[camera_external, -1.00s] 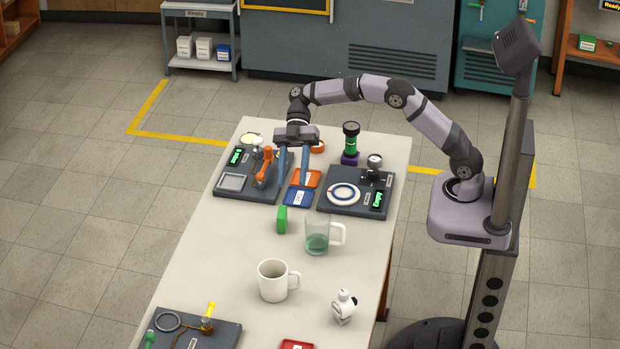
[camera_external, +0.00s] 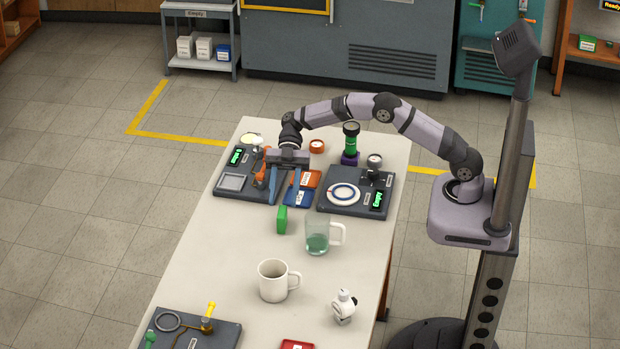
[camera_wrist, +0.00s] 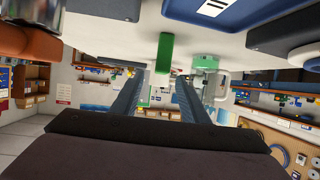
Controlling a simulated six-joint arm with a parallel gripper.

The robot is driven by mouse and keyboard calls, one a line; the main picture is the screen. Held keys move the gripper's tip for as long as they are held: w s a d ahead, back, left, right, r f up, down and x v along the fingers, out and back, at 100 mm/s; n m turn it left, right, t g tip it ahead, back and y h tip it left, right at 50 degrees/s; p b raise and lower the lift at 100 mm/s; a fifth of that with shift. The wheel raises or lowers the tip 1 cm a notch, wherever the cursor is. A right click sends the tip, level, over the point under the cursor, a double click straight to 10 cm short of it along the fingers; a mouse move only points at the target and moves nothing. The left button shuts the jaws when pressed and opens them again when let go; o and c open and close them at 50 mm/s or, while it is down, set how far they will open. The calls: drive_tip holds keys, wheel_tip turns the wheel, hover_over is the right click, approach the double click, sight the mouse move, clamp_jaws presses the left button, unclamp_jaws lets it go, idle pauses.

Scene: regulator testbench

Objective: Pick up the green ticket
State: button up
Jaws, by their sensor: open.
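The green ticket (camera_external: 282,220) is a small upright green block standing on the white table, in front of the blue and orange trays. In the wrist view the green ticket (camera_wrist: 166,52) appears upside down, beyond the fingertips and roughly between their lines. My gripper (camera_external: 282,198) is open and empty, low over the table, just behind the ticket as the external view shows it. In the wrist view my gripper (camera_wrist: 160,80) shows both blue-grey fingers apart with nothing between them. No contact with the ticket is visible.
A glass mug (camera_external: 317,236) with green contents stands right of the ticket. A white mug (camera_external: 272,281) stands nearer the front. A dark testbench board (camera_external: 230,196) lies close left of my fingers, another board (camera_external: 335,205) right. The table left of the ticket is clear.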

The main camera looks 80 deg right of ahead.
sight(282, 211)
drive_tip(key=shift+p+x, duration=1.15)
drive_tip(key=shift+x, duration=1.45)
drive_tip(key=shift+d+f, duration=0.1)
drive_tip(key=shift+f, duration=0.05)
clamp_jaws()
